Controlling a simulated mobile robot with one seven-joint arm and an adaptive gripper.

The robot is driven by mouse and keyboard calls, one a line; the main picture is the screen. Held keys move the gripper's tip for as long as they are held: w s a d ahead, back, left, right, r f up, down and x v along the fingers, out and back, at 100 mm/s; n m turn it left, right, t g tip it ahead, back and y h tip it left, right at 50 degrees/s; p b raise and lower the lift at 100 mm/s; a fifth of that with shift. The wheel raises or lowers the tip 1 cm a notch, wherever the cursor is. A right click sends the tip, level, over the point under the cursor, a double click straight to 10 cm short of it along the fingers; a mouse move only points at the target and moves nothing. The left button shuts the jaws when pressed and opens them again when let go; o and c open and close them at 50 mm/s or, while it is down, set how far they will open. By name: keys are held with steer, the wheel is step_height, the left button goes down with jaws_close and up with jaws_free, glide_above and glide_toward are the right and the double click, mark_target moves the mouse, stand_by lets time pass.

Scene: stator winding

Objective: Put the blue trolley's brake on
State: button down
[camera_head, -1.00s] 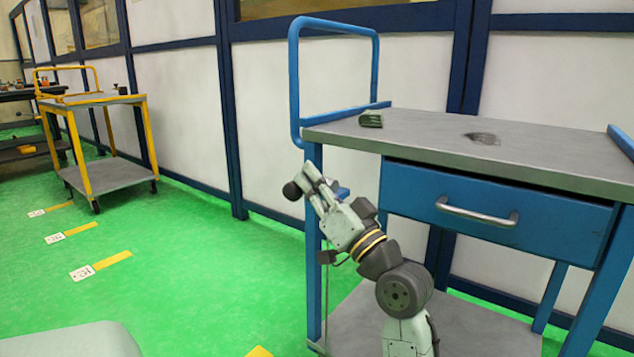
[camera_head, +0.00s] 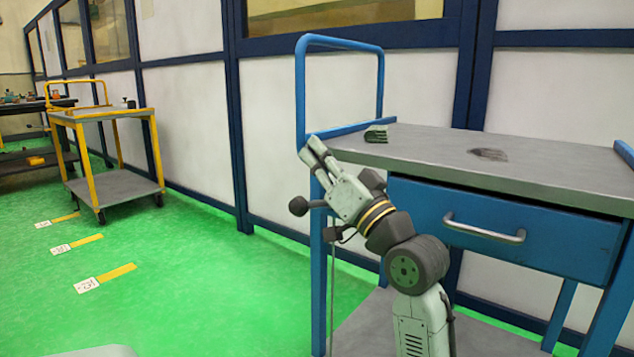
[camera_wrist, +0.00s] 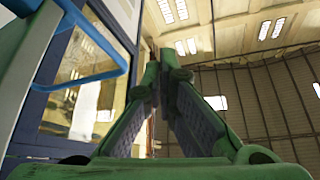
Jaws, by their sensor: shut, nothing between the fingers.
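The blue trolley (camera_head: 455,222) stands at the right with a grey top, a drawer and a push handle (camera_head: 300,85) at its left end. A lever with a round black knob (camera_head: 298,206) sticks out to the left by its left front post. My gripper (camera_head: 310,150) is shut and empty, its fingers pointing up and left, level with the tabletop's left end and above the knob, apart from it. The wrist view shows my fingers (camera_wrist: 160,68) pointing up at the roof, with the blue handle (camera_wrist: 95,45) at upper left. The lever's inner end is partly hidden by my gripper.
A small dark green item (camera_head: 376,134) and a dark patch (camera_head: 488,154) are on the trolley top. A yellow trolley (camera_head: 110,188) stands at the back left by the wall. The green floor (camera_head: 200,285) left of the blue trolley is clear.

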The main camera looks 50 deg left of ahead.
step_height(320, 180, up, 3)
steer(key=shift+f, duration=0.2)
stand_by(0.5)
